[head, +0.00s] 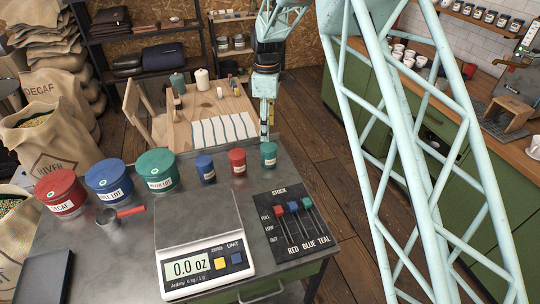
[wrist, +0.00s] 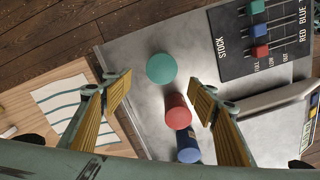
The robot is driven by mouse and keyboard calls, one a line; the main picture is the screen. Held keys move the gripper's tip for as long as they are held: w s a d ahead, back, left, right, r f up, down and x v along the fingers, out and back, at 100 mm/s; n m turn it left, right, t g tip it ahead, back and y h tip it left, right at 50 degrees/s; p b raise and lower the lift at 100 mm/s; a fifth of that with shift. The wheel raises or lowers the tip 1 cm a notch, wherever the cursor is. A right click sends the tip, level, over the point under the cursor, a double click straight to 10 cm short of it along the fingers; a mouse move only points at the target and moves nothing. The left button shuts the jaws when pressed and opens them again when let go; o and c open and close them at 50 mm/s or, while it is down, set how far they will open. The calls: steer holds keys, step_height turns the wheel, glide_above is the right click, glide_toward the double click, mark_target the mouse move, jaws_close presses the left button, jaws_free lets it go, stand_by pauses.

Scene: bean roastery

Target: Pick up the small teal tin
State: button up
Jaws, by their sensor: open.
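The small teal tin (head: 268,156) stands upright at the right end of a row of small tins near the far edge of the metal table. In the wrist view its round teal lid (wrist: 161,68) shows from above, ahead of my gripper and between the lines of its two fingers. My gripper (wrist: 160,92) is open and empty, with yellow finger pads apart. In the head view my gripper (head: 266,135) is above and just beyond the teal tin, pointing down. A small red tin (head: 238,162) and a small blue tin (head: 205,169) stand to its left.
Large red (head: 61,193), blue (head: 109,180) and teal (head: 158,170) tins stand at the table's left. A scale (head: 203,262) reads 0.0 oz. A stock slider board (head: 295,220) lies near the teal tin. A wooden table (head: 190,137) with a striped cloth stands beyond.

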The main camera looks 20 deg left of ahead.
mark_target(268, 146)
steer(key=shift+f, duration=4.25)
steer(key=shift+d+f, duration=0.1)
steer(key=shift+f, duration=0.1)
steer(key=shift+s+d+f, duration=0.1)
steer(key=shift+f, duration=2.35)
steer(key=c, duration=1)
